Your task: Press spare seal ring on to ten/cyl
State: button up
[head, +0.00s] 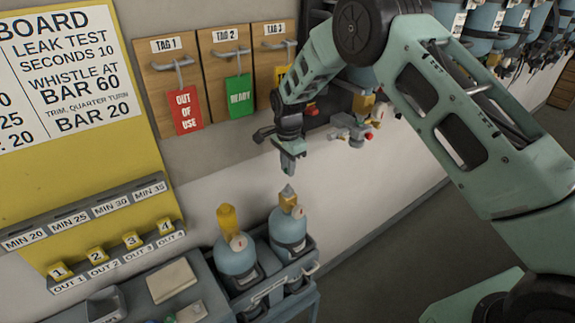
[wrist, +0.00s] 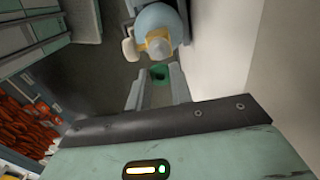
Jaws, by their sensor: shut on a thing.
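My gripper (head: 291,165) points down above the right-hand of two blue cylinders in the rack and is apart from it. In the wrist view my gripper (wrist: 158,86) is shut on a small green seal ring (wrist: 160,72) between its fingertips. The ring cannot be made out in the head view. The right-hand cylinder (head: 288,228) stands upright with a pale-topped brass valve (head: 288,196) just below my gripper. A blue cylinder (wrist: 163,17) with a brass valve (wrist: 157,46) shows beyond the ring in the wrist view. No cylinder label is readable as ten/cyl.
The left-hand cylinder (head: 236,257) with a yellow top stands close beside in the same rack (head: 266,291). A bench with a beige pad (head: 173,281) and a small tray (head: 105,305) lies left. Tag hooks (head: 176,62) and a wall fitting (head: 350,130) stick out behind.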

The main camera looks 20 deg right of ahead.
aim_at(288, 185)
jog(key=shift+f, duration=0.2)
jog(key=shift+s+f+b, duration=0.1)
jog(key=shift+f+b, duration=1.45)
jog(key=shift+f, duration=1.15)
jog(key=shift+f, duration=0.2)
jog(key=o, duration=1)
jog(key=shift+r, duration=0.1)
jog(key=shift+r, duration=0.2)
